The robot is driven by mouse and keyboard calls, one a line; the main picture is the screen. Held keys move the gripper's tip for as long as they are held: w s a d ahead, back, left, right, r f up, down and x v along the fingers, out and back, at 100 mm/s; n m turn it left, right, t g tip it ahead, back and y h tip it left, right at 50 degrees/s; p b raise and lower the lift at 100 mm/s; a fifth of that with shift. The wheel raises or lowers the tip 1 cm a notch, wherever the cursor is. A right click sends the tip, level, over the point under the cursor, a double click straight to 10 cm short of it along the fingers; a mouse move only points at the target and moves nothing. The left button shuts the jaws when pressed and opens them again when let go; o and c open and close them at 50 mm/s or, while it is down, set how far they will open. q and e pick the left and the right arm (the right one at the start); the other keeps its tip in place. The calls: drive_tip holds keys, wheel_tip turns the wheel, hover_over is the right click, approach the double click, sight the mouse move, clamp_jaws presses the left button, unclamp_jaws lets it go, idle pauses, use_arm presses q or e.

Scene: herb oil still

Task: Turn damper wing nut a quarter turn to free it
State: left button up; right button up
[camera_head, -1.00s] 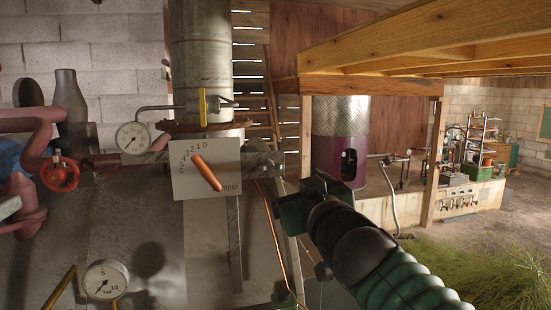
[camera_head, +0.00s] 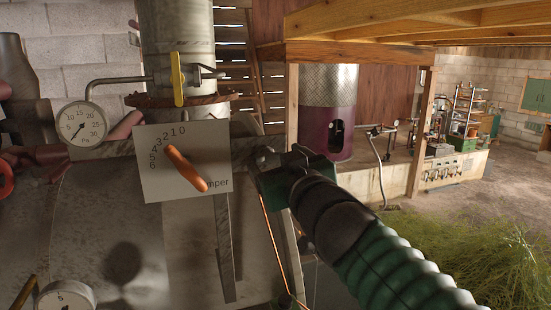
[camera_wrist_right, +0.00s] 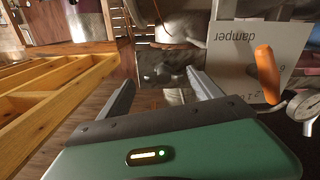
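The damper plate (camera_head: 150,182) is a white square marked with numbers, and its orange lever (camera_head: 185,168) slants down to the right. Both also show in the right wrist view, as the plate (camera_wrist_right: 238,50) and the lever (camera_wrist_right: 267,74). A grey metal bracket (camera_wrist_right: 166,66) sits beside the plate; I cannot clearly make out the wing nut on it. My right gripper (camera_head: 278,165) is just right of the plate, at the bracket's end. In the wrist view its two fingers (camera_wrist_right: 160,88) are apart, with the bracket beyond and between them and nothing held. My left gripper is out of view.
A round gauge (camera_head: 82,123) and a yellow-handled valve (camera_head: 178,78) are above the plate. Another gauge (camera_head: 66,297) is at lower left. A wooden beam frame (camera_head: 400,30) overhangs at upper right. Cut grass (camera_head: 460,250) lies on the right.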

drive_tip(key=shift+w, duration=0.1)
drive_tip(key=shift+c, duration=1.1)
drive_tip(key=shift+a, duration=0.55)
drive_tip(key=c, duration=0.9)
drive_tip(key=shift+o, duration=0.2)
drive_tip(key=shift+w+d+f, duration=0.1)
drive_tip(key=shift+d+f, duration=0.05)
drive_tip(key=shift+d, duration=0.15)
drive_tip(key=shift+a+n, duration=0.2)
drive_tip(key=shift+n, duration=0.7)
drive_tip(key=n, duration=1.1)
drive_tip(key=shift+n, duration=0.3)
drive_tip(key=n, duration=0.4)
drive_tip(key=shift+n, duration=0.4)
